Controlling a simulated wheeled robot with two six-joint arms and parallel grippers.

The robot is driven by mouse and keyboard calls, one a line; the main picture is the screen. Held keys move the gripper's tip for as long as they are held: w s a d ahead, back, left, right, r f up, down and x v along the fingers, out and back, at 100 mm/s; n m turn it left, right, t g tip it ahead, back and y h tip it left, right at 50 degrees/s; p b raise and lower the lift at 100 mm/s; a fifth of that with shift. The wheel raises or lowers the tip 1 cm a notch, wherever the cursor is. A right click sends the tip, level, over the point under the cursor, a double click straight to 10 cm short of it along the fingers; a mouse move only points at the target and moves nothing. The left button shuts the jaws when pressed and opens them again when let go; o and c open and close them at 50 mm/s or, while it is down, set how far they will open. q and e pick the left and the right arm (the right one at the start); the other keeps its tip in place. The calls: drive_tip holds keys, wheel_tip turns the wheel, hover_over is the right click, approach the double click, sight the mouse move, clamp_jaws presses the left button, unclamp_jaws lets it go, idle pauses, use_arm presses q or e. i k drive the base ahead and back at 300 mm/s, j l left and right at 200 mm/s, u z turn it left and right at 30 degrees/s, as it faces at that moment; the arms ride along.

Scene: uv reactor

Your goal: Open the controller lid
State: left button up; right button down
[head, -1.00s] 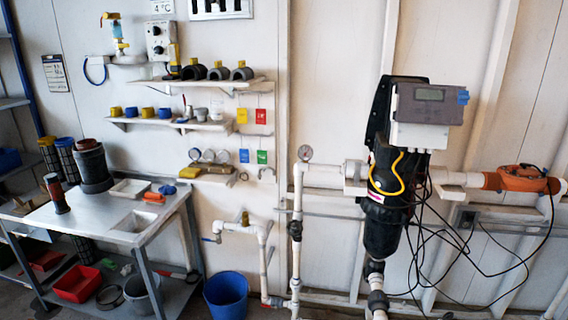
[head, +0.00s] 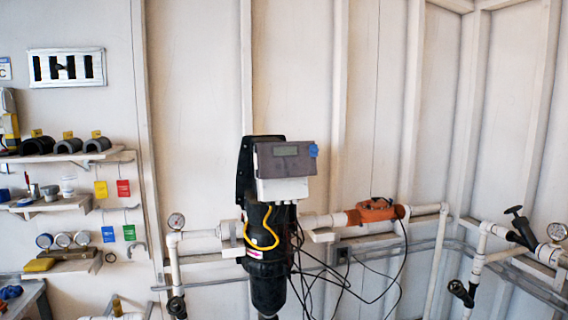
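The controller (head: 284,188) is a grey and white box mounted at the top of the black UV reactor (head: 268,285) on the wall, near the middle of the head view. Its grey lid (head: 272,164) has a small display window and looks closed. A blue latch or tab (head: 313,151) sits at the lid's right edge. A yellow cable loops below the box, and black cables hang to its right. Neither of my grippers is in view.
Shelves (head: 75,157) with fittings and tags are at left. A black-handled valve (head: 521,229) is at far right.

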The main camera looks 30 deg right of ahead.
sight(314, 172)
drive_tip(key=i, duration=0.4)
drive_tip(key=i+z, duration=0.15)
drive_tip(key=z, duration=0.2)
drive_tip(key=i+j+z, duration=0.15)
drive_tip(key=z, duration=0.2)
drive_tip(key=i+j+z, duration=0.15)
drive_tip(key=z, duration=0.2)
